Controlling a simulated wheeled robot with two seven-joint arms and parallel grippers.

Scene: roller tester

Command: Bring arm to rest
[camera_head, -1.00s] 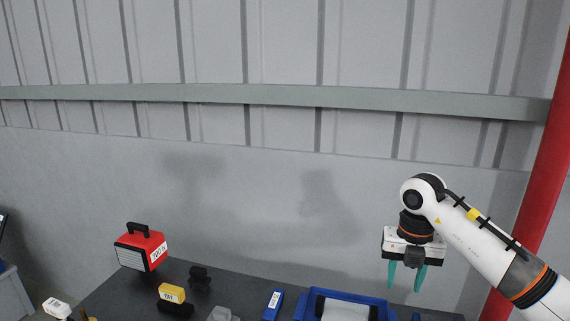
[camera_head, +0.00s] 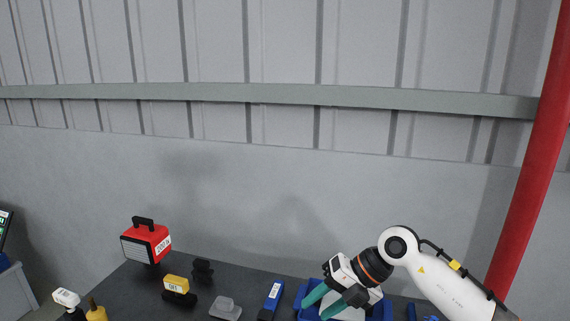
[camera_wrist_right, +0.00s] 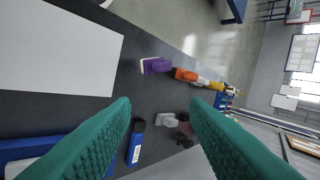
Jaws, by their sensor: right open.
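My right gripper (camera_head: 330,303) has green fingers, and its arm comes in from the right in the head view. It is tilted, pointing down and left, in front of a blue tray (camera_head: 377,313) on the dark table. In the right wrist view the two green fingers of the gripper (camera_wrist_right: 160,122) are spread wide apart with nothing between them at the tips. My left gripper is not in the head view.
The dark table (camera_head: 245,276) bears a red box (camera_head: 146,242), a yellow-and-black block (camera_head: 177,287), a grey piece (camera_head: 225,308) and a blue labelled bar (camera_head: 272,298). A red post (camera_head: 533,170) stands at right. A grey wall (camera_head: 250,190) stands behind.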

